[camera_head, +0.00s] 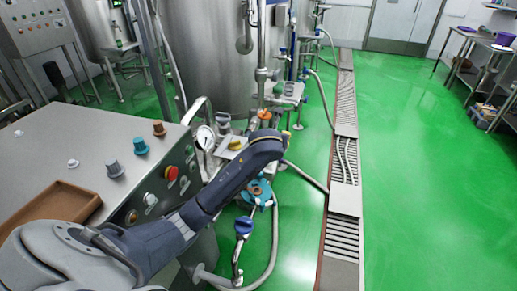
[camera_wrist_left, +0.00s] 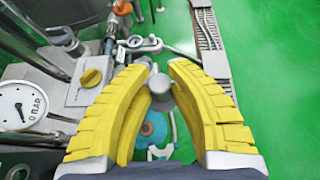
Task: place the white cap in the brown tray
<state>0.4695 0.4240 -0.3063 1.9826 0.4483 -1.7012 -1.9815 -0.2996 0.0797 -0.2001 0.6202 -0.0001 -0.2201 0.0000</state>
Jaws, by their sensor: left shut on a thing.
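The brown tray (camera_head: 55,208) lies on the steel console at the left in the head view, partly hidden by my arm; its visible part looks empty. Two small white pieces (camera_head: 73,163) (camera_head: 18,133) are on the console top; I cannot tell whether either is the white cap. My left gripper (camera_wrist_left: 160,72) shows as two yellow fingers in the wrist view, closed around a small grey cylindrical piece (camera_wrist_left: 160,88). In the head view my arm reaches past the console to the pipework, and its fingers are mostly hidden. My right gripper is not in view.
Grey (camera_head: 115,169), teal (camera_head: 140,146) and brown (camera_head: 159,128) caps stand on the console (camera_head: 90,130). A red button (camera_head: 171,173) is on its side. A pressure gauge (camera_head: 205,138), pipes and hoses crowd my left gripper. Green floor lies open at the right.

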